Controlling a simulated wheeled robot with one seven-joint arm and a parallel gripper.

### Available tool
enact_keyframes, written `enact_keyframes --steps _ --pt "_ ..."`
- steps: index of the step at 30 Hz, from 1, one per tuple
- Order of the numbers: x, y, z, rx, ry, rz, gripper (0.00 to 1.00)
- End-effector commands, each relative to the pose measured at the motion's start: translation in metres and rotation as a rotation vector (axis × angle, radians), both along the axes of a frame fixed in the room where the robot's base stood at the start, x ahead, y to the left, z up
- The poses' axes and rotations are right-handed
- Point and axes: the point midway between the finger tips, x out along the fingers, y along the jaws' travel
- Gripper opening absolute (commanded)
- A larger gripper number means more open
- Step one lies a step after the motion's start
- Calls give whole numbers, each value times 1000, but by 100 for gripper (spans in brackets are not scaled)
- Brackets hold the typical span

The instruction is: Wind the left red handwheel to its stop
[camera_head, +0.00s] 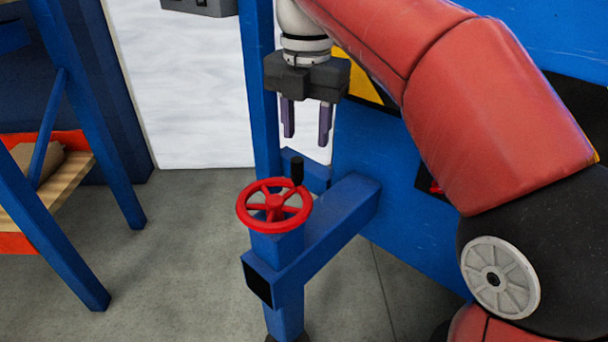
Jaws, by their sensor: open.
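The red handwheel (274,205) lies roughly flat on top of a blue post in the middle of the view. It has a round rim, spokes and a hub. A black upright crank handle (297,170) stands on its far right rim. My gripper (306,137) hangs above the wheel, fingers pointing down, open and empty. Its fingertips appear a little above the black handle in the picture and do not touch it. A small red part (436,187) shows at the right, mostly hidden behind my arm; I cannot tell if it is another handwheel.
A blue beam (335,220) runs from the post back to a blue panel (375,165) at right. A blue rack (50,150) with a wooden shelf stands at left. Grey floor (180,250) lies open between rack and post.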

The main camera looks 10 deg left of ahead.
Motion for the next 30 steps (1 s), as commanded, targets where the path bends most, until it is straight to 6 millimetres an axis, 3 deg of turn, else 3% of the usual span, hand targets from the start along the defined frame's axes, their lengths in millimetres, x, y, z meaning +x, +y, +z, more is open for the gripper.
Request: enact_keyframes --steps 3,7,18,30 --pt "1 13 -4 -9 18 128 42" --pt "1 17 -15 -13 24 169 42" --pt "1 16 -70 -12 22 166 42" --pt "1 15 -80 -11 21 163 42"
